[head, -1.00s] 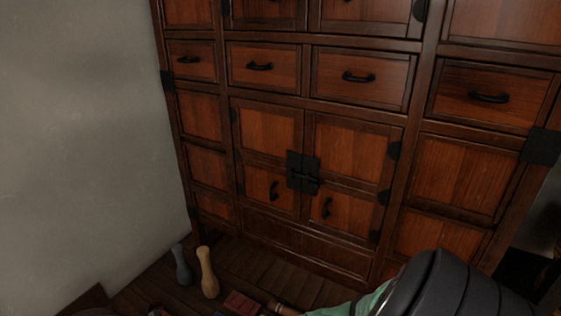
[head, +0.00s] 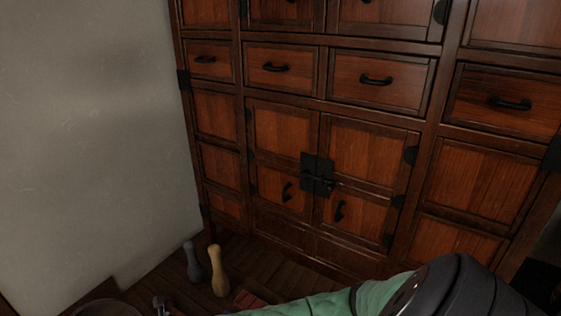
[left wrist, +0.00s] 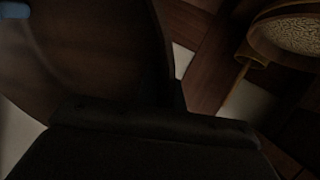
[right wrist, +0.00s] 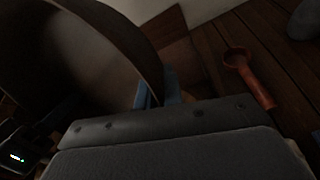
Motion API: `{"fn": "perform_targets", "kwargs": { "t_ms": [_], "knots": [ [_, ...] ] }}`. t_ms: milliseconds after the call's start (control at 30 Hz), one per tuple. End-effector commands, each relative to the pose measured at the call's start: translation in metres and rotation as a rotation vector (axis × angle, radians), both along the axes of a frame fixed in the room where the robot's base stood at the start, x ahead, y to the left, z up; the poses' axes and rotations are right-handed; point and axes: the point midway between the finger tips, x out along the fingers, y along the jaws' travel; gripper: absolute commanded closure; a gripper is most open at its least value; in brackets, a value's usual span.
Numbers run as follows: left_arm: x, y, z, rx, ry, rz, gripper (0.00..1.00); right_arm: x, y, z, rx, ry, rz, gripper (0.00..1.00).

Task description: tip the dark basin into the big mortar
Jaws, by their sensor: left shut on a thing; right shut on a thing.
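The dark basin (left wrist: 80,50) fills the upper left of the left wrist view, with its curved rim close to the camera. It also fills the upper left of the right wrist view (right wrist: 65,50). My left gripper (left wrist: 175,108) is shut on the basin's rim. My right gripper (right wrist: 165,103) is shut on the rim too; the fingertips are mostly hidden. What the basin holds is too dark to tell. In the head view a dark round rim (head: 105,308) is cut by the bottom edge; I cannot tell whether it is the basin or the mortar. The big mortar is not clearly in view.
A wooden cabinet (head: 290,235) stands against the wall. Two pestle-like pieces, one grey (head: 193,262) and one tan (head: 218,272), stand before it. An orange-red ladle (right wrist: 248,78) lies on the plank floor. A round, rimmed thing with a speckled face (left wrist: 298,30) is at upper right.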

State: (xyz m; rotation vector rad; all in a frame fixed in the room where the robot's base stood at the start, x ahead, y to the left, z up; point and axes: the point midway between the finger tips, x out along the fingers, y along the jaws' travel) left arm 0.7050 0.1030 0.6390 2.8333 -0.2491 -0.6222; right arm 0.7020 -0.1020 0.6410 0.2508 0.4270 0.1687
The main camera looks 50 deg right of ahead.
Motion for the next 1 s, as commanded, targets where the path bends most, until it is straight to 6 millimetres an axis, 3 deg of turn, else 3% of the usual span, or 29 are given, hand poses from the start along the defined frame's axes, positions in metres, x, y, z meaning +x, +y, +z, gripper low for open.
{"fn": "perform_targets", "kwargs": {
  "t_ms": [1000],
  "knots": [
    [0.012, 0.001, -0.014, 0.0, 0.189, 0.001, 1.0, 0.014, -0.003, -0.014, -0.004, 0.189, -0.004, 1.0]
  ]
}}
